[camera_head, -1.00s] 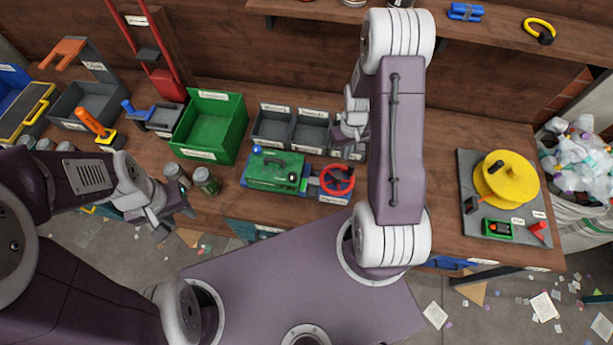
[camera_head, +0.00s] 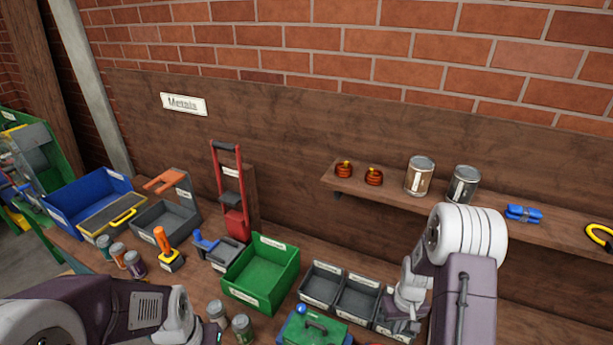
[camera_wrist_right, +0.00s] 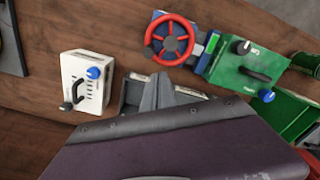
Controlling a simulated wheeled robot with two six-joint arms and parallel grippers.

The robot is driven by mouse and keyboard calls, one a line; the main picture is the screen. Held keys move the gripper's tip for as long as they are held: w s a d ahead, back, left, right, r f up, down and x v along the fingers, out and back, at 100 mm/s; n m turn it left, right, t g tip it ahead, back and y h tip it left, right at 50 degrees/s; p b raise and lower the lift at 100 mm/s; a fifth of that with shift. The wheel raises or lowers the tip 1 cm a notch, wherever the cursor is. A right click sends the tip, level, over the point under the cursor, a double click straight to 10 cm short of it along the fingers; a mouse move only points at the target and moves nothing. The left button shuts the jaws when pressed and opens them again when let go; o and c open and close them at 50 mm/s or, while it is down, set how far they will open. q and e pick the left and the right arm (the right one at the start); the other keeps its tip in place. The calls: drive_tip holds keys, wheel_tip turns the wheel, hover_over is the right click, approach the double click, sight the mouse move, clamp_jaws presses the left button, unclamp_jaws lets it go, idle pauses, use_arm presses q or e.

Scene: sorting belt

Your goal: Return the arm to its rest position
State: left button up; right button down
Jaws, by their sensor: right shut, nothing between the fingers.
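My right arm reaches in at the right of the head view, and its right gripper (camera_head: 402,318) hangs over the small grey bins, with its fingertips hard to make out there. In the right wrist view the right gripper (camera_wrist_right: 158,92) shows its grey fingers together, empty, in front of a grey bin. My left arm comes in at the lower left of the head view, near two jars. Its gripper is cut off by the bottom edge of the picture.
A green bin (camera_head: 262,272) and small grey bins (camera_head: 322,285) stand on the bench. A green machine (camera_head: 315,328) is at the bottom; its red wheel (camera_wrist_right: 170,40) shows in the wrist view, beside a white box (camera_wrist_right: 86,82). A shelf (camera_head: 385,190) with cans runs along the wall.

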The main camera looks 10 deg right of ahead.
drive_tip(key=w+a+r+n+t+b, duration=0.2)
drive_tip(key=w+a+b, duration=0.1)
drive_tip(key=a+b, duration=0.45)
drive_tip(key=s+a+m+b, duration=0.2)
drive_tip(key=s+a, duration=0.2)
drive_tip(key=s, duration=0.7)
drive_tip(key=shift+s+a+r+g+b, duration=0.2)
drive_tip(key=shift+s+a+g+b, duration=0.05)
drive_tip(key=shift+g+b, duration=0.15)
drive_tip(key=shift+s, duration=0.15)
drive_tip(key=shift+d, duration=0.1)
